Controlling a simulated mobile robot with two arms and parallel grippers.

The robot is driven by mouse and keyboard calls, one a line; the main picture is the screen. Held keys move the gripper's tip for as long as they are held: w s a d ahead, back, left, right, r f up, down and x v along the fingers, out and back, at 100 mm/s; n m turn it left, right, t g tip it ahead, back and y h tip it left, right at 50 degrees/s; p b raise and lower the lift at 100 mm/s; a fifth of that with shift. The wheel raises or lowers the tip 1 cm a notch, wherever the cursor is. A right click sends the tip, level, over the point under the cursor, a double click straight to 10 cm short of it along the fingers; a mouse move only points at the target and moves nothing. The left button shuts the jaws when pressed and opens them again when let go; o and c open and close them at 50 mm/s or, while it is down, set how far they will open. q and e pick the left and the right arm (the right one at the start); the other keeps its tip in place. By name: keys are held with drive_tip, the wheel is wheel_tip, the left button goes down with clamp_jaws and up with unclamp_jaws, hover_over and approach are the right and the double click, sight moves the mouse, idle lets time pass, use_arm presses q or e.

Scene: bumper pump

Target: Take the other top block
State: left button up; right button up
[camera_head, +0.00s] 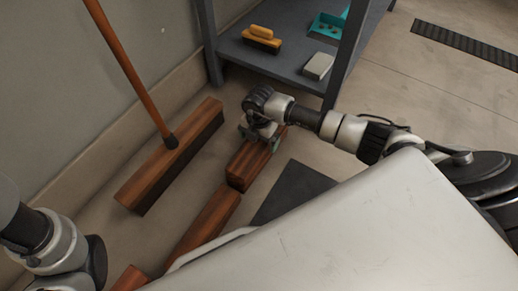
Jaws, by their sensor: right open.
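A reddish-brown wooden block (247,165) with dark stripes lies on the floor near the middle of the head view. My right gripper (260,140) is over its far end, open, with its fingers spread close to the block's sides. I cannot tell whether they touch it. The gripper and wrist hide part of that end. A second wooden block (206,223) lies nearer, roughly in line with the first. Part of a third wooden piece (131,279) shows at the bottom edge. My left arm shows at the lower left, but its gripper is out of view.
A broom with a wide wooden head (170,155) leans by the wall left of the blocks. A grey shelf (285,66) behind holds a yellow brush (262,37), a pale block (318,66) and a teal item (328,26). A dark mat (292,190) lies right of the blocks.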

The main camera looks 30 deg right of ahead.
drive_tip(key=shift+f, duration=0.5)
drive_tip(key=shift+r, duration=0.1)
drive_tip(key=shift+c, duration=0.5)
drive_tip(key=c, duration=1.2)
drive_tip(key=shift+c, duration=0.8)
drive_tip(key=shift+r, duration=0.1)
